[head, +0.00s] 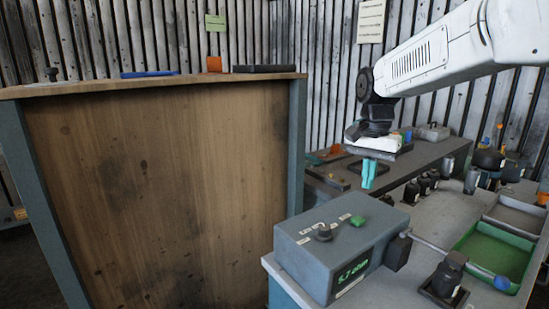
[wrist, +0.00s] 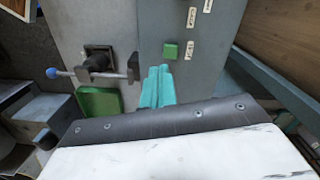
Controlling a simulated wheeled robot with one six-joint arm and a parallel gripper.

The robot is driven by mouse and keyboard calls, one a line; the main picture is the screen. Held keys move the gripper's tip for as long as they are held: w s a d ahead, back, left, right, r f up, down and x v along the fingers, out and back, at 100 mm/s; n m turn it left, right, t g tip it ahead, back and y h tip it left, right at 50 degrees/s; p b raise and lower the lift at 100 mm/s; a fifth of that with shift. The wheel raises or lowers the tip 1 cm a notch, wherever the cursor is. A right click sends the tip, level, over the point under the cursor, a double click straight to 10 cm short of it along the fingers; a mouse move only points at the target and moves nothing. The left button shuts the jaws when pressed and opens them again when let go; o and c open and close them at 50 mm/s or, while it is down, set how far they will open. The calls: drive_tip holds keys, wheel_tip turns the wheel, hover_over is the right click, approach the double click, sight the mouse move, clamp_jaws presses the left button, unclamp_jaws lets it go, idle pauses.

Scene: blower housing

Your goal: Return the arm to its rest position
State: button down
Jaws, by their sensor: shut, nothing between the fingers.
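My gripper (head: 368,173) hangs from the end of my white arm at the right of the head view, its two teal fingers pointing down and closed together with nothing between them. In the wrist view, the closed teal fingers (wrist: 158,86) show in front of a grey control box. In the head view, this control box (head: 335,245) stands on the bench below and in front of the gripper. It carries a black knob (head: 323,232), a green button (head: 357,220) and a green display (head: 352,275). The gripper is clear of the box and appears to touch nothing.
A tall wooden panel (head: 160,190) with blue-grey posts fills the left. The grey bench (head: 425,220) at right holds several dark bottles, a green tray (head: 492,250) and a lever with a blue ball (head: 501,283). A dark table (head: 425,158) stands behind, against the corrugated wall.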

drive_tip(key=s+d+f+n+t, duration=0.1)
drive_tip(key=s+n, duration=0.3)
drive_tip(key=s, duration=1.2)
drive_tip(key=s+d+f+n, duration=0.1)
drive_tip(key=s+f+n, duration=0.2)
drive_tip(key=s, duration=1.3)
drive_tip(key=shift+d+f+n+t, duration=0.3)
drive_tip(key=shift+n+t, duration=0.1)
drive_tip(key=shift+n, duration=0.1)
